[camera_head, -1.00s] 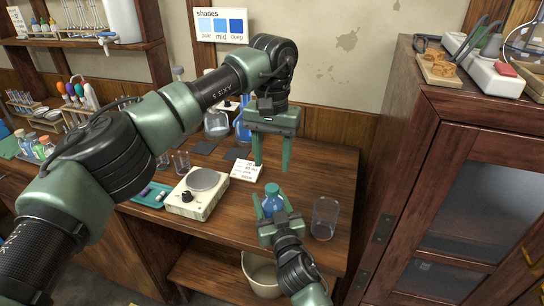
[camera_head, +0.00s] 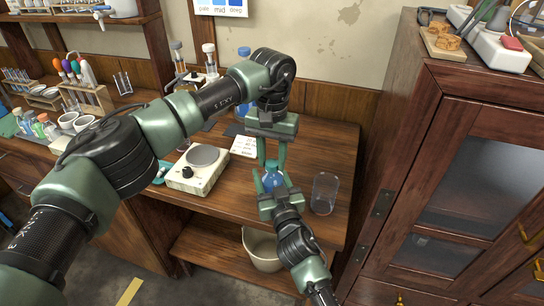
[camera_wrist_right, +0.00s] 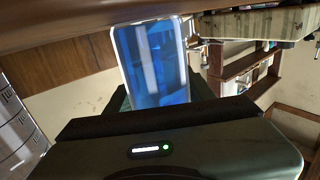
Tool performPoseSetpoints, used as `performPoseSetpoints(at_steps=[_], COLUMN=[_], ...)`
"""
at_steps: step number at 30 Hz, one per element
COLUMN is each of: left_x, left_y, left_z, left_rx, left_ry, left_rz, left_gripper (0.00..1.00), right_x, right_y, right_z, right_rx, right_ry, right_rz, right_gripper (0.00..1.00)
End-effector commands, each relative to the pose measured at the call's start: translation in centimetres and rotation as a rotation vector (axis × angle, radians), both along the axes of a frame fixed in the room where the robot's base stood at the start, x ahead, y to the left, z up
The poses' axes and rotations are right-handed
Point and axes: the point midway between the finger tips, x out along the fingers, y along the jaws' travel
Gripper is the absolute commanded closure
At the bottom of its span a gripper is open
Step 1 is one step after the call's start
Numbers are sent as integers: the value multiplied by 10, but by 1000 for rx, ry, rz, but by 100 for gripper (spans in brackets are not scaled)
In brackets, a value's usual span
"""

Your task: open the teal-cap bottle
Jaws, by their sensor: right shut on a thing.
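The teal-cap bottle (camera_head: 272,181) has a blue body and stands upright at the front of the bench. My right gripper (camera_head: 271,189) is shut on its body from the front. The bottle's blue body also fills the middle of the right wrist view (camera_wrist_right: 155,72). My left gripper (camera_head: 271,163) points down over the bottle top, its fingers apart on either side of the cap. The cap is mostly hidden between the fingers, and I cannot tell whether they touch it.
A clear empty beaker (camera_head: 325,193) stands close to the right of the bottle. A white balance (camera_head: 196,172) stands to the left. A white label card (camera_head: 245,146) lies behind. A dark wooden cabinet (camera_head: 420,150) closes off the right side. A pale bin (camera_head: 262,248) sits below.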

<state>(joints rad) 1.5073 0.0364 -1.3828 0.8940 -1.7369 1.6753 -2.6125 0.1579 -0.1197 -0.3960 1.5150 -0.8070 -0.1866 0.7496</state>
Motion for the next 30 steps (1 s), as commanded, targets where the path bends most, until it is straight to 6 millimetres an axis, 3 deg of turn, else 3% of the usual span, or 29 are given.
performPoseSetpoints(at_steps=[1, 3, 11, 14, 30], left_x=[0, 0, 0, 1, 0], left_y=[0, 0, 0, 1, 1], left_z=[0, 0, 1, 1, 2], left_rx=[0, 0, 1, 1, 1], left_ry=[0, 0, -1, -3, -1], left_rz=[0, 0, 78, 249, 1500], left_gripper=[82, 100, 100, 100, 100], right_x=[0, 0, 0, 0, 0], right_y=[0, 0, 0, 0, 0], right_z=[0, 0, 0, 0, 0], right_rx=[0, 0, 0, 0, 0], right_ry=[-1, -1, -1, -1, -1], right_rz=[0, 0, 0, 0, 0], right_gripper=[100, 100, 100, 100, 100])
